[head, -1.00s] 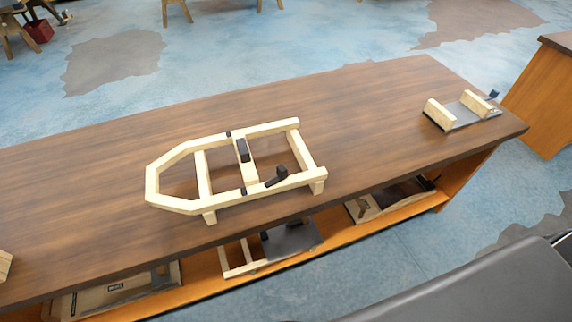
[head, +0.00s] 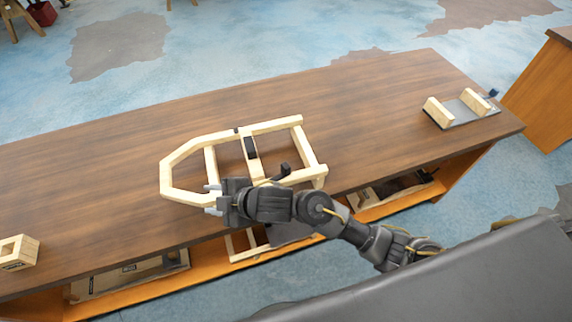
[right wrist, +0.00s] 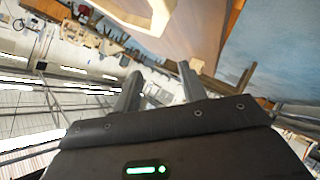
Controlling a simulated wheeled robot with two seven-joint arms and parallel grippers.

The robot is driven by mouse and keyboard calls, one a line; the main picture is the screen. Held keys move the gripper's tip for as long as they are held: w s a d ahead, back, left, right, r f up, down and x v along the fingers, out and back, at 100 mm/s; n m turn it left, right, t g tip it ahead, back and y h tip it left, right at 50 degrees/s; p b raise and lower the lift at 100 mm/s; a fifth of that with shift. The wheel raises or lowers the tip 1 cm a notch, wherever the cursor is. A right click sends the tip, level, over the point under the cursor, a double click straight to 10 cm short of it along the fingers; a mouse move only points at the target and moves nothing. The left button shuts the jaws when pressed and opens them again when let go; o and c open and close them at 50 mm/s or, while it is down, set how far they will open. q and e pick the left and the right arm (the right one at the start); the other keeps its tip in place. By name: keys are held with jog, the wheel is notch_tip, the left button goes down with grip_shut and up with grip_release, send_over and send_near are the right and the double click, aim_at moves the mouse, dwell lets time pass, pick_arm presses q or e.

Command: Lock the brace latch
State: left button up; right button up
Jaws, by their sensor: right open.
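The pale wooden bodyframe (head: 180,170) lies on the brown workbench, its tapered end to the left. A black fitting (head: 250,147) sits on its middle bar. A black lever-like part, perhaps the brace latch (head: 286,169), stands near the front right, partly behind my arm. My right gripper (head: 211,199) is open over the frame's front edge, its fingers pointing left. The frame's front rail is partly hidden by it. In the right wrist view both fingers (right wrist: 160,88) are apart with nothing between them. My left gripper is not in view.
The workbench (head: 370,110) is clear behind and right of the frame. A fixture with two wooden blocks (head: 460,108) sits at the right end. A wooden block (head: 18,252) is at the front left. Parts lie on the shelf below.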

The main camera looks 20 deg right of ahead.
jog(key=s+a+r+n+g+y, duration=0.2)
jog(key=a+r+n+g, duration=0.1)
jog(key=a+n, duration=0.4)
jog(key=n+g+h+p, duration=0.1)
jog(key=n+g+h, duration=0.3)
jog(key=n+h, duration=0.85)
send_near(287, 166)
jog(key=shift+n+y, duration=0.25)
jog(key=shift+n, duration=0.1)
notch_tip(287, 166, down, 9)
jog(key=p, duration=0.4)
jog(key=shift+w+d+f, duration=0.15)
jog(key=shift+f, duration=0.7)
